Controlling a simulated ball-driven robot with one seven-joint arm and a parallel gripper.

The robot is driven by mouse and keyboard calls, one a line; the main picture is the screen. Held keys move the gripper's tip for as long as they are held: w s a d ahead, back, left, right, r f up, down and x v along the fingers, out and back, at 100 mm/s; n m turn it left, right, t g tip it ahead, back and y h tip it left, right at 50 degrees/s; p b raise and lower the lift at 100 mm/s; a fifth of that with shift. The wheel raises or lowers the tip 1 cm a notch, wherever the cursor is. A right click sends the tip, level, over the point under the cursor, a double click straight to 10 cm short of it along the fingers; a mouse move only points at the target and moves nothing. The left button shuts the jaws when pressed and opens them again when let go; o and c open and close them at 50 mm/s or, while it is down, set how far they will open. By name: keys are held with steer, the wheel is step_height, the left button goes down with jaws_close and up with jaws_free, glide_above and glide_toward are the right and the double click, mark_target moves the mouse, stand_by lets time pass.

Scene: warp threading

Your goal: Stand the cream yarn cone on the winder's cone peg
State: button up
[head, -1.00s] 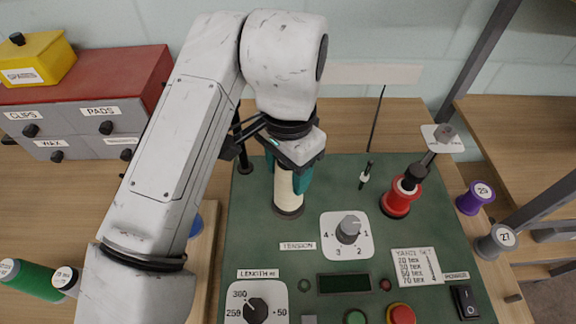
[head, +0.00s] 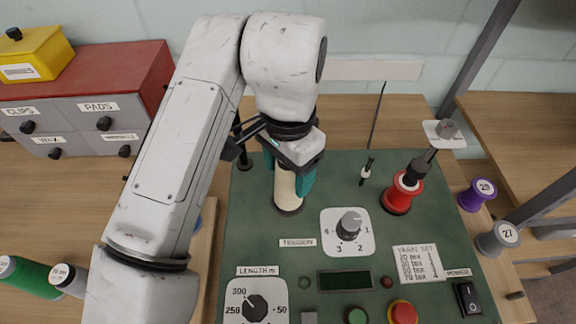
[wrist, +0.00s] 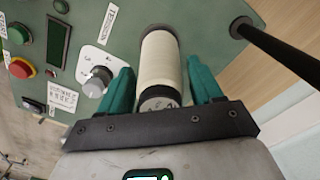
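The cream yarn cone (head: 287,188) stands upright on the green winder panel (head: 330,175), its lower end at a dark round base (head: 289,210). The peg itself is hidden inside or under the cone. My gripper (head: 293,175) is over the cone from above, with its teal fingers on either side. In the wrist view, the cone (wrist: 160,65) lies between the fingertips of my gripper (wrist: 162,85), with a narrow gap showing on each side. The fingers look open around the cone, not pressed on it.
The tension knob (head: 349,226) is close to the cream cone. Purple (head: 477,195) and grey (head: 497,238) cones are at the right edge. Drawers (head: 85,115) stand at back left.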

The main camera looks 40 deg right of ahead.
steer(key=shift+o, duration=1.4)
step_height(320, 180, up, 11)
steer(key=shift+f, duration=0.1)
